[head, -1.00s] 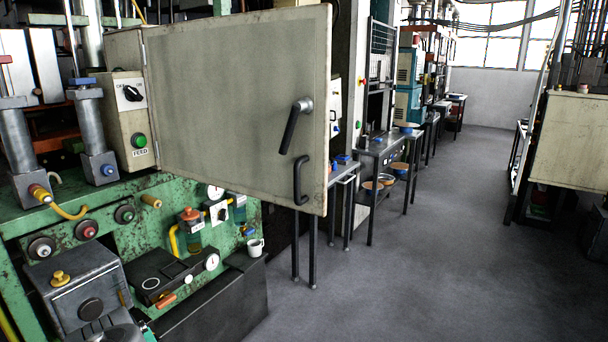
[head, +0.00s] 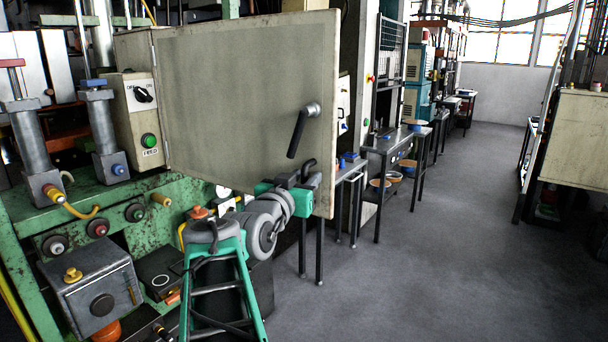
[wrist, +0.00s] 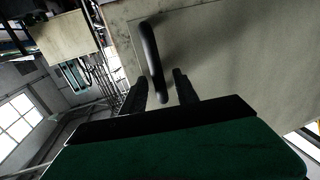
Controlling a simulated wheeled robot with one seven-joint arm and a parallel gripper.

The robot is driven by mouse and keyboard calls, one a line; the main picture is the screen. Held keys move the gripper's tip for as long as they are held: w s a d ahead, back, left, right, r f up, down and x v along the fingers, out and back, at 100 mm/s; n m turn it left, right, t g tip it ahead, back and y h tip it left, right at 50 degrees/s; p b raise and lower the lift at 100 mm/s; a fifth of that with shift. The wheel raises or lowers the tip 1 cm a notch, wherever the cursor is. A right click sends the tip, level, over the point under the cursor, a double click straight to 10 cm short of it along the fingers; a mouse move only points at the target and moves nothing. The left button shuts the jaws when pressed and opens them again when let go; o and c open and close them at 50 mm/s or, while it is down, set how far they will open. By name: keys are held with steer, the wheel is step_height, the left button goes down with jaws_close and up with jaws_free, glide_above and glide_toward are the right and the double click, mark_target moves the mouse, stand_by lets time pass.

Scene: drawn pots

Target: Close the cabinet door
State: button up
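The cabinet door (head: 235,95) is a large grey-beige panel that stands swung open from the cabinet (head: 130,50) on its left. A dark lever (head: 299,132) sits near its right edge. In the wrist view the pull handle (wrist: 151,55) runs down between the two fingers of my gripper (wrist: 156,82). The fingers are apart, one on each side of the handle. I cannot tell whether they touch it.
A green machine (head: 125,195) with knobs and a grey box (head: 95,285) stands at the left below the door. Small dark tables (head: 395,145) line the wall behind the door. The grey floor (head: 430,260) to the right is clear.

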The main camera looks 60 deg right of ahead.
steer(key=shift+c, duration=0.3)
jaws_close()
stand_by(1.2)
